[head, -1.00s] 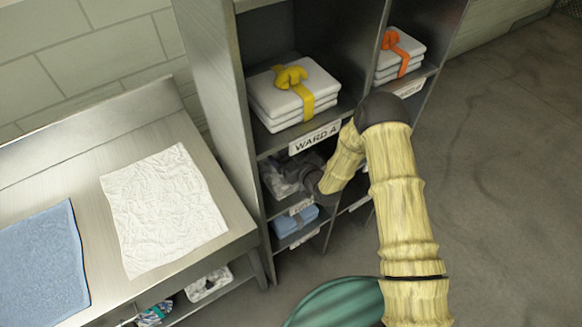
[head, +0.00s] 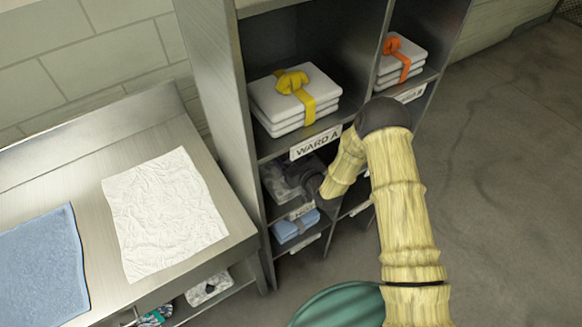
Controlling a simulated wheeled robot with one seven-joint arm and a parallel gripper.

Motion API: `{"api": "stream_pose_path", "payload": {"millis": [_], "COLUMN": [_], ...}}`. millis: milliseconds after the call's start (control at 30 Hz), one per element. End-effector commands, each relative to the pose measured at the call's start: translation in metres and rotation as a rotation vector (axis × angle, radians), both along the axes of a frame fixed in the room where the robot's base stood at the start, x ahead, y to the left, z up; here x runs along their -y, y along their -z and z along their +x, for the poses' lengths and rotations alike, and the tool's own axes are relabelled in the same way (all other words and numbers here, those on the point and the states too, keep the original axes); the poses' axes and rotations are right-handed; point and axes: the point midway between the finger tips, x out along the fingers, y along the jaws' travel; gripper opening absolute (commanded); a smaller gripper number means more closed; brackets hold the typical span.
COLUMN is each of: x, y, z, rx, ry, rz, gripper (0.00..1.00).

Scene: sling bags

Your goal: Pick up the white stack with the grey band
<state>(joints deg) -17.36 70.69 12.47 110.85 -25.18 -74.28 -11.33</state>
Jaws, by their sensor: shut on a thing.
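My gripper (head: 294,177) is inside the shelf compartment under the WARD A label, and my wrist fills its right side. It is shut on the white stack with the grey band (head: 282,192), which shows only as a pale, shaded shape behind and below the jaws. The band and the fingertips are hard to make out in the dark compartment. I cannot tell whether the stack is clear of the shelf board.
The dark shelf unit (head: 215,110) holds a white stack with a yellow band (head: 270,100) above, one with an orange band (head: 412,52) at right, and a blue stack (head: 290,228) below. A metal table (head: 120,165) with a white cloth (head: 165,213) and blue towel (head: 40,265) stands left.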

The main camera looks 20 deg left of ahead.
Motion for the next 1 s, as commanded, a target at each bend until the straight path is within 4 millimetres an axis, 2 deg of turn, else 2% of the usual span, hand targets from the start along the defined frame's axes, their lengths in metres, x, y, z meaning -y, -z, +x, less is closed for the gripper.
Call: {"api": "stream_pose_path", "payload": {"millis": [267,800,1000], "x": [-0.001,0.000,0.000], "y": [-0.014,-0.089,-0.101], "z": [0.001,0.001,0.000], "rx": [0.004,0.006,0.003], "ry": [0.001,0.001,0.000], "rz": [0.003,0.003,0.002], "gripper": [0.00,0.00,0.00]}}
